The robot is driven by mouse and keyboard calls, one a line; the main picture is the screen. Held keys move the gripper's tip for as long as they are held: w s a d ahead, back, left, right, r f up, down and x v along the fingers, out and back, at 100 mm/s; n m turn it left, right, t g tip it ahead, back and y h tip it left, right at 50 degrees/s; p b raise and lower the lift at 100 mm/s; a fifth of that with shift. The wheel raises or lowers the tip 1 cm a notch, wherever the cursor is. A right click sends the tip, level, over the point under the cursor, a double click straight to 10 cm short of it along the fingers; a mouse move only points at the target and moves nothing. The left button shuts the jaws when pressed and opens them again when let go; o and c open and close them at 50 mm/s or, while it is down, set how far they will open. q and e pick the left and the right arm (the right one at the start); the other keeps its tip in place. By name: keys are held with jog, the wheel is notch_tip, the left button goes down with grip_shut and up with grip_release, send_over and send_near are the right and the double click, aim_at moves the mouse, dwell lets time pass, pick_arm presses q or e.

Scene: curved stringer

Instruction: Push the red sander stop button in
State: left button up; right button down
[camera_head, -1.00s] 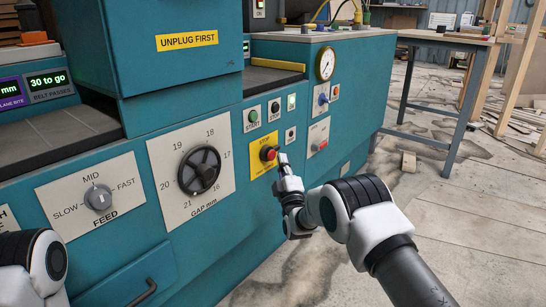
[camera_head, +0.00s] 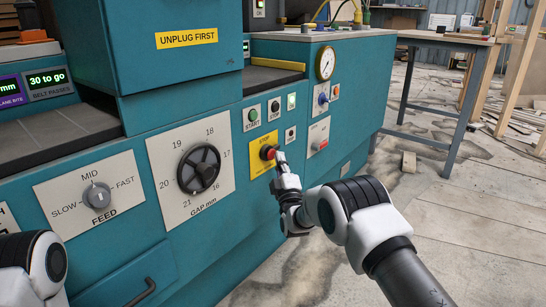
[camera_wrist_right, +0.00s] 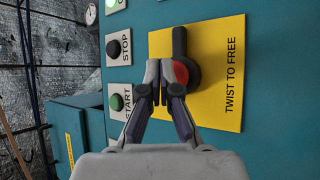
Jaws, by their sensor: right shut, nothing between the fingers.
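The red stop button (camera_head: 268,153) sits on a yellow plate (camera_head: 264,139) on the teal machine front. In the right wrist view the red button (camera_wrist_right: 181,73) shows partly behind my fingers, with a black part around it, and the plate reads "TWIST TO FREE". My right gripper (camera_head: 281,157) is shut and empty, its tips right at the button's right side in the head view. In the wrist view the closed fingertips (camera_wrist_right: 160,69) overlap the button's left edge; I cannot tell whether they touch it. My left gripper is out of view; only part of that arm shows.
Green start (camera_head: 253,116) and black stop (camera_head: 275,106) buttons sit above the plate. A large gap dial (camera_head: 199,169) is to its left, and a panel with a red control (camera_head: 321,144) to its right. Open floor lies right of the machine.

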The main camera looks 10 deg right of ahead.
jog(key=shift+w+a+b, duration=0.35)
jog(key=shift+w+b, duration=0.05)
jog(key=shift+b, duration=0.1)
dwell(0.5)
dwell(0.3)
jog(key=shift+s+d+p, duration=0.55)
jog(key=shift+s+p, duration=0.2)
jog(key=shift+p, duration=0.05)
jog(key=s+d+p, duration=0.1)
jog(key=s, duration=0.1)
jog(key=s+d+p, duration=0.2)
jog(key=shift+p, duration=0.3)
